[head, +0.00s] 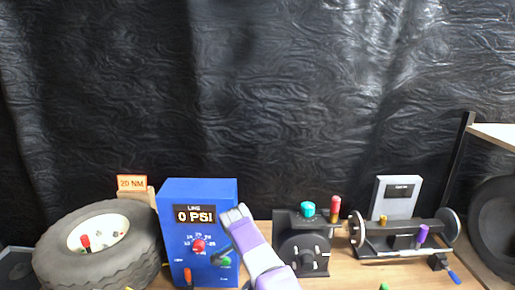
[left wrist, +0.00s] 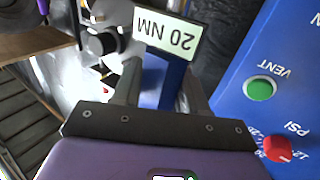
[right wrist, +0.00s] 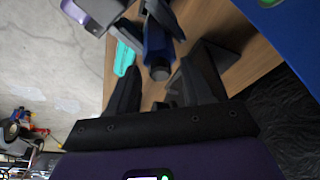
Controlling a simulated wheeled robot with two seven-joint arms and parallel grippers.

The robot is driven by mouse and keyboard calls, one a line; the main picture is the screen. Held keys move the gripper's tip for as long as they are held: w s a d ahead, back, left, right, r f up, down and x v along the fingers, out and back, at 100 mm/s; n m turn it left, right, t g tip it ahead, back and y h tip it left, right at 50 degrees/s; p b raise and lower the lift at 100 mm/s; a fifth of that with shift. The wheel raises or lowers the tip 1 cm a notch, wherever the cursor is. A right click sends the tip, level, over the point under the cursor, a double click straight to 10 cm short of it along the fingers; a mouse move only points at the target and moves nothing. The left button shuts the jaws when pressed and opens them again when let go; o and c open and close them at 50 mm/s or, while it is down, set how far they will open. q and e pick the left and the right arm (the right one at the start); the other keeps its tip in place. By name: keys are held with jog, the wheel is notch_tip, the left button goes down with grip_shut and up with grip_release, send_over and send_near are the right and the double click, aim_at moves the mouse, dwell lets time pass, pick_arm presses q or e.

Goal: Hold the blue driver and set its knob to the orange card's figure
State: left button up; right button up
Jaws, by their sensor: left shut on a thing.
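My left gripper (left wrist: 160,92) is shut on the blue driver (left wrist: 152,80). The driver's pale display reads 20 NM, upside down in the left wrist view. The orange card (head: 132,183) appears to read 20 NM.
A blue box (head: 230,190) reading 0 PSI, with a red knob and green vent button, stands close to both grippers. A tire (head: 130,259) lies left of it. A black device (head: 303,245) and a roller stand (head: 405,248) are to the right.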

jog(key=shift+r, duration=2.5)
pick_arm(q)
jog(key=o, duration=1.4)
jog(key=shift+c, duration=0.2)
jog(key=shift+s, duration=0.1)
